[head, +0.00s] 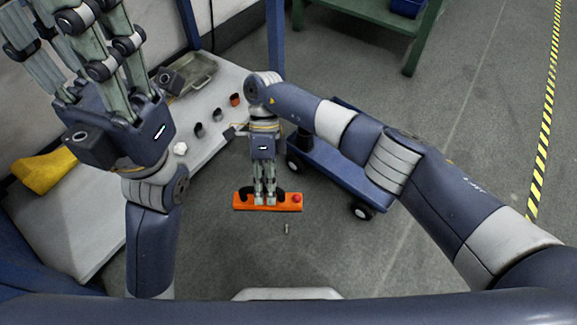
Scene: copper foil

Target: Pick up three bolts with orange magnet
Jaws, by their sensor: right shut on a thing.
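My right gripper (266,196) points down and is shut on the orange magnet (240,202), a long bar with black grips and a red knob at its right end. It holds the bar level above the grey floor. A small metal bolt (287,229) shows just below the bar, right of its middle. I cannot tell whether it lies on the floor or hangs lower in the air. My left gripper (75,30) is raised large at the upper left, its fingers spread and empty, some tips cut off by the frame. No other bolts can be made out.
A pale bench (207,148) on the left carries dark cylinders, a metal tray (195,75), a white nut-like piece (180,149) and a yellow item (43,170). A blue wheeled cart (335,172) stands right of the magnet. A green table (380,17) is behind. Floor is open at right.

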